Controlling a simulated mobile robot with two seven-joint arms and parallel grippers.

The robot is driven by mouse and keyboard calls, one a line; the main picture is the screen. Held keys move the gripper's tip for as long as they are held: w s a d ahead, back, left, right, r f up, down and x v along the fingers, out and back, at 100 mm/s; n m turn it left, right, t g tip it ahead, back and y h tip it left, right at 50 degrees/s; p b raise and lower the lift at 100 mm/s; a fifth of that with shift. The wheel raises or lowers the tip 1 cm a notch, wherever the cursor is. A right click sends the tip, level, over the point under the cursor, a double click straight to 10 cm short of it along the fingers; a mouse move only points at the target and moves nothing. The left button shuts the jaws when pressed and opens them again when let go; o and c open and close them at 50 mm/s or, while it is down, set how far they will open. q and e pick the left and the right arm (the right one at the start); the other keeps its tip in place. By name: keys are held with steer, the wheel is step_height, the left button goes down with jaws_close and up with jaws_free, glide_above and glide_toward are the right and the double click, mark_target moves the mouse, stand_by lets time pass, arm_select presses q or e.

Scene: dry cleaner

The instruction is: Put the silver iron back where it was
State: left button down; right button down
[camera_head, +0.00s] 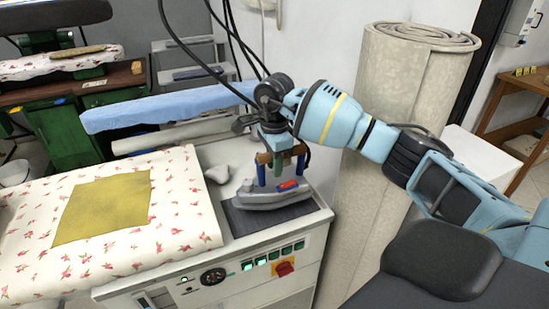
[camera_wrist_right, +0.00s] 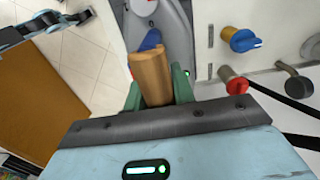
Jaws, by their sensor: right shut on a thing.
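The silver iron (camera_head: 272,194) is at the right end of the white ironing station, over a dark rest pad (camera_head: 266,216). Its base looks level and is on or just above the pad; I cannot tell if it touches. My right gripper (camera_head: 284,163) comes down from above and is shut on the iron's brown handle. In the right wrist view the wooden handle (camera_wrist_right: 151,76) sits between the green fingers of the right gripper (camera_wrist_right: 157,90), with part of the grey iron body (camera_wrist_right: 172,28) beyond. My left gripper is not in view.
A floral ironing board (camera_head: 185,205) with a mustard cloth (camera_head: 103,210) lies left of the iron. A control panel (camera_head: 245,268) with a red switch is below it. A blue padded sleeve board (camera_head: 165,107) stands behind. A rolled beige carpet (camera_head: 395,110) stands close on the right.

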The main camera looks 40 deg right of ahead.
mark_target(275, 181)
steer(key=shift+w+r, duration=0.1)
steer(key=shift+r, duration=0.15)
steer(key=shift+f, duration=1.75)
steer(key=c, duration=1.6)
jaws_free()
steer(key=shift+f, duration=0.4)
steer(key=o, duration=0.4)
steer(key=shift+s, duration=0.2)
steer(key=shift+o, duration=0.2)
step_height(275, 181, up, 12)
steer(key=shift+r, duration=0.1)
